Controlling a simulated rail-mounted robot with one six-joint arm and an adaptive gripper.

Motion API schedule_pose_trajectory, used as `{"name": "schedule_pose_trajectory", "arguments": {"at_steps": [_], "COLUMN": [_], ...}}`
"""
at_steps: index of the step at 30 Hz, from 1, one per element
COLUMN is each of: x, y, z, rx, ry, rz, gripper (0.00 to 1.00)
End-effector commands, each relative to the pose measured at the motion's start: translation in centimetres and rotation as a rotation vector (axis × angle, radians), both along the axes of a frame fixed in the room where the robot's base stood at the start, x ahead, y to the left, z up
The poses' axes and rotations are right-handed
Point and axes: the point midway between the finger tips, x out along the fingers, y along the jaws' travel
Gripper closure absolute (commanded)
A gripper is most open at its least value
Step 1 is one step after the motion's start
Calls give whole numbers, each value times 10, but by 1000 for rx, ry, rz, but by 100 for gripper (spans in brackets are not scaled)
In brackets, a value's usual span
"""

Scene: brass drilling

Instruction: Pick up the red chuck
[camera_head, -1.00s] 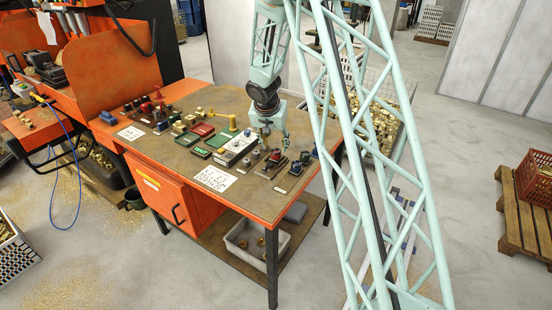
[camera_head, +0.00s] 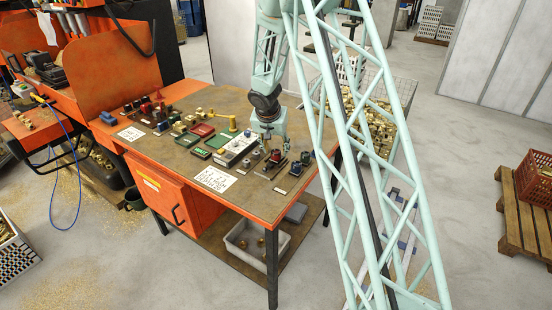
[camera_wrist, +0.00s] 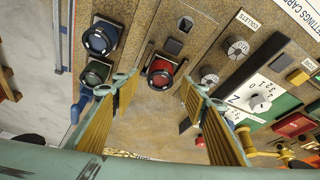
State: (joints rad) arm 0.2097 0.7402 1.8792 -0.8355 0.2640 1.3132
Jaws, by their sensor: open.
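The red chuck (camera_wrist: 161,72) shows in the wrist view as a red body with a dark ring, upright on a small dark stand. It also shows in the head view (camera_head: 275,156) near the table's right side. My gripper (camera_wrist: 157,88) is open, and its two ridged fingers lie to the left and right of the red chuck in the picture. The fingers are apart with nothing held between them. In the head view my gripper (camera_head: 270,142) hangs just above the red chuck. I cannot tell the exact height gap.
A blue-ringed chuck (camera_wrist: 100,38) and a dark green one (camera_wrist: 95,73) stand close to the left finger. Grey knobs (camera_wrist: 237,46) and a white dial panel (camera_wrist: 258,92) lie to the right. The brown worktable (camera_head: 260,200) has bare surface near its front.

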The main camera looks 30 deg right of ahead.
Motion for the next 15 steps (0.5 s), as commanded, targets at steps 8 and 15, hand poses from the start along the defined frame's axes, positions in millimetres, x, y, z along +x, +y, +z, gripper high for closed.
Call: {"name": "schedule_pose_trajectory", "arguments": {"at_steps": [8,15], "x": [7,8], "y": [-6,-7], "z": [-21,-25], "rx": [0,1], "ry": [-1,-1], "rz": [0,0], "gripper": [60,60]}}
